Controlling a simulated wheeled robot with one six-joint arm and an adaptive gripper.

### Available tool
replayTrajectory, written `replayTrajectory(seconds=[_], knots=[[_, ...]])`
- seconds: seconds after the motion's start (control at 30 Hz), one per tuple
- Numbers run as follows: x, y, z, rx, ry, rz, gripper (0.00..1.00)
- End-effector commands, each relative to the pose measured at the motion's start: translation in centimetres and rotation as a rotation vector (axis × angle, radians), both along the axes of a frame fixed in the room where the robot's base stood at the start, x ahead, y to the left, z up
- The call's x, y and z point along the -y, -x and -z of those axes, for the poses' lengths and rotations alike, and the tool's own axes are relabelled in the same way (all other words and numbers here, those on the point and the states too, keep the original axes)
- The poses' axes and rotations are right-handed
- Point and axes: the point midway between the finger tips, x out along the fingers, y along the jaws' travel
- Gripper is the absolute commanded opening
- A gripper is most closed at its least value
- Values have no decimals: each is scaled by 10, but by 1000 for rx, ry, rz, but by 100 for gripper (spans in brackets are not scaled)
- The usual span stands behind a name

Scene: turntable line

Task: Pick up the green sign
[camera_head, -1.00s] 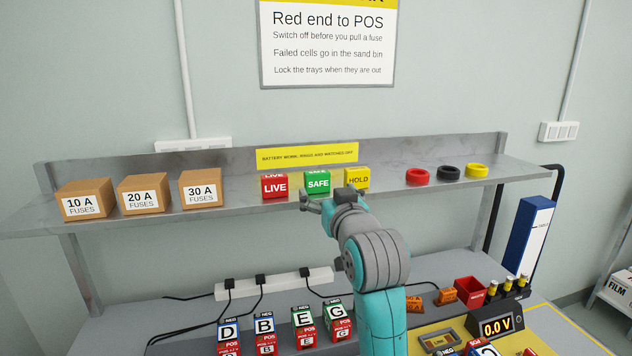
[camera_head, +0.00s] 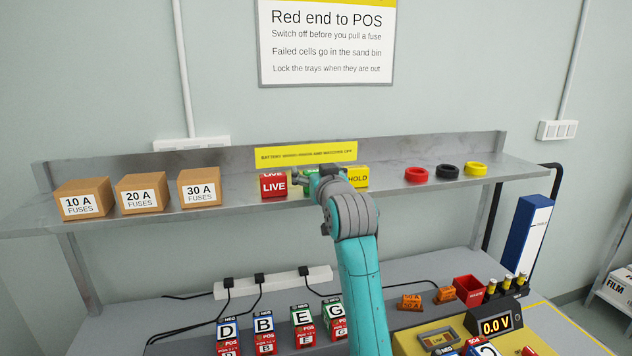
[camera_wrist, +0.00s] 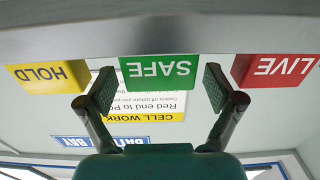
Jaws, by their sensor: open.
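The green sign, marked SAFE, stands on the shelf between the red LIVE sign (camera_head: 273,186) and the yellow HOLD sign (camera_head: 358,177). In the head view my gripper (camera_head: 316,183) covers most of the green sign. In the wrist view, which is upside down, the green sign (camera_wrist: 160,69) shows whole between my open fingers. My gripper (camera_wrist: 158,88) has one pad on each side of it, with gaps left; whether the pads reach past its front face I cannot tell. The red LIVE sign (camera_wrist: 275,70) and yellow HOLD sign (camera_wrist: 47,75) lie close outside the fingers.
The grey shelf (camera_head: 230,206) also bears several brown fuse boxes (camera_head: 141,193) at left and red, black and yellow rings (camera_head: 447,171) at right. A yellow label strip (camera_head: 306,154) is behind the signs. Lettered battery cells (camera_head: 265,326) stand on the bench below.

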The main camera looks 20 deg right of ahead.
Motion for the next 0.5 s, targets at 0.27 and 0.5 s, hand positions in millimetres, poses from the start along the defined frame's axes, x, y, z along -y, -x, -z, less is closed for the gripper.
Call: replayTrajectory(seconds=[0.27, 0.5], knots=[[0, -2, 0, 0, 0, 0, 84], [0, -1, 0, 0, 0, 0, 26]])
